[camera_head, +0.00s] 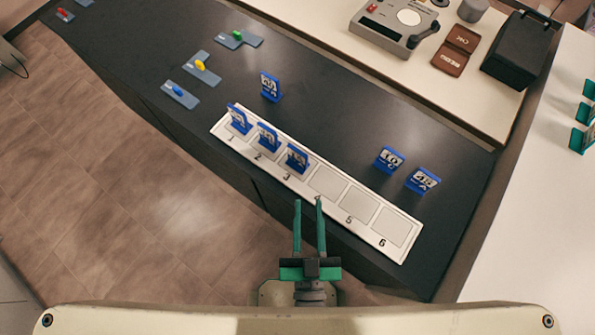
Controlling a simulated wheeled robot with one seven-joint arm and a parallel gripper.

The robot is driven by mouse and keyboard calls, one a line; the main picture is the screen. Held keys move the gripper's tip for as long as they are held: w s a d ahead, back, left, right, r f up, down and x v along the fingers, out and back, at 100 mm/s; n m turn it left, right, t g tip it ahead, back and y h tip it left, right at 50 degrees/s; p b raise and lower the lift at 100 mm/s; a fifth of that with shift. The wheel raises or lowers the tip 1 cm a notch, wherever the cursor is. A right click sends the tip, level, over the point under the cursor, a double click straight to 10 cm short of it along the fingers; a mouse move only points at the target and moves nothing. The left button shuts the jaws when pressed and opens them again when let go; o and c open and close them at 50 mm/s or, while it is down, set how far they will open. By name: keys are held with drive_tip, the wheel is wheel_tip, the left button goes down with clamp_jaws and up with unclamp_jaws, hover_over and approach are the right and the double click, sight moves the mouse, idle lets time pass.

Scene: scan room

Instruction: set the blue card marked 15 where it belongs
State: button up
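A white strip (318,212) with numbered square slots 1 to 6 lies on the dark counter. Blue upright cards stand on slot 1 (239,119), slot 2 (268,137) and slot 3 (297,158). Slots 4, 5 and 6 are bare. Another blue card (270,87) stands behind the strip, and two more stand at the right, one (388,160) left of the other (422,180). The markings are too small to tell surely which card reads 15. My gripper (309,203) is open and empty, with its green fingers in front of the strip near slot 4.
Grey plates with red (63,12), yellow (200,65), blue (178,90) and green (237,36) pieces lie at the left. A grey device (395,25), brown block (455,50) and black box (517,50) stand on the white surface behind. Green objects (583,138) stand at the right edge.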

drive_tip(key=s+a+f+g, duration=0.2)
drive_tip(key=s+f, duration=0.2)
drive_tip(key=s, duration=0.1)
drive_tip(key=shift+s+a+f+n+g, duration=0.25)
drive_tip(key=shift+f+n+g, duration=0.05)
drive_tip(key=shift+f+g, duration=0.1)
